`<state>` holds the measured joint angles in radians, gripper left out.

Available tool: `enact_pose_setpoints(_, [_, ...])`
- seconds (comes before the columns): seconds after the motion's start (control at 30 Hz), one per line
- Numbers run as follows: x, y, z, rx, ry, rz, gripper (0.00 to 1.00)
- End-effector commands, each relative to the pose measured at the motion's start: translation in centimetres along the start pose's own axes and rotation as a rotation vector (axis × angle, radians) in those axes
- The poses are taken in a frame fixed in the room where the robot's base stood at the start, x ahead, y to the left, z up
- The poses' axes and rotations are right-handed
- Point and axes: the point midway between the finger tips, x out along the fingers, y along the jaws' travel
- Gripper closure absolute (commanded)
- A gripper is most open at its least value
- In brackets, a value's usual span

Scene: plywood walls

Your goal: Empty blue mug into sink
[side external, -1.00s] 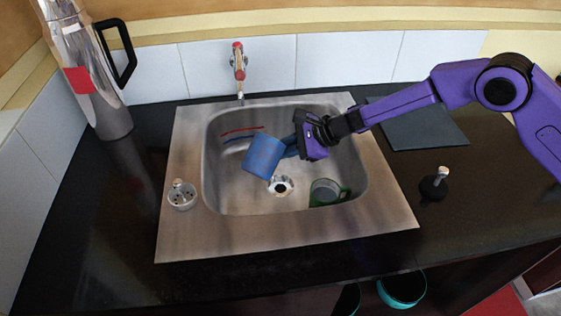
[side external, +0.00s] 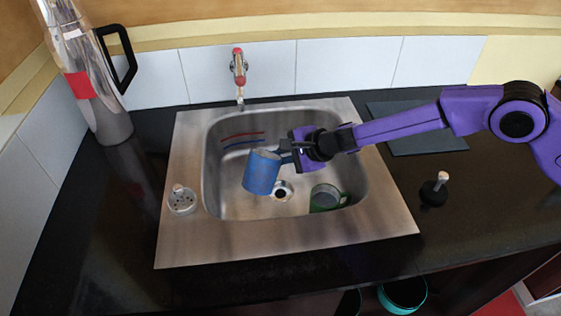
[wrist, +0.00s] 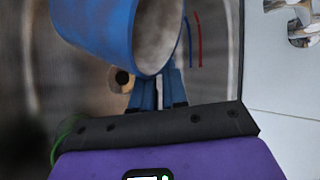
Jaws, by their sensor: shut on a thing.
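The blue mug (side external: 262,172) is held over the metal sink (side external: 232,205), slightly tilted, with its opening upward in the side view. My gripper (side external: 288,150) is shut on the mug at its right side, where the handle is mostly hidden by the fingers. In the wrist view the blue mug (wrist: 100,28) fills the upper left, and its pale inside shows; I cannot tell whether anything is in it. My gripper's fingers (wrist: 158,92) meet at the mug's near side.
A green cup (side external: 326,198) lies in the sink near the drain (side external: 281,191). A red tap (side external: 238,68) is behind. A drain strainer (side external: 182,200) sits on the left rim, a black stopper (side external: 434,190) on the right counter, and a steel flask (side external: 92,85) at back left.

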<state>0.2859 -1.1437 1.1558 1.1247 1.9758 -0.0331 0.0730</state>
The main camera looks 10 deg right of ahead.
Motion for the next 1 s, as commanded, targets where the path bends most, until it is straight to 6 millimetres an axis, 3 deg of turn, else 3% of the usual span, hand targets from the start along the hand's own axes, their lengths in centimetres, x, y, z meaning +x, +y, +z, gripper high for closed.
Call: enact_pose_setpoints(1.0, [-0.7, 2.2, 5.0, -0.424, 0.317, -0.21, 1.0])
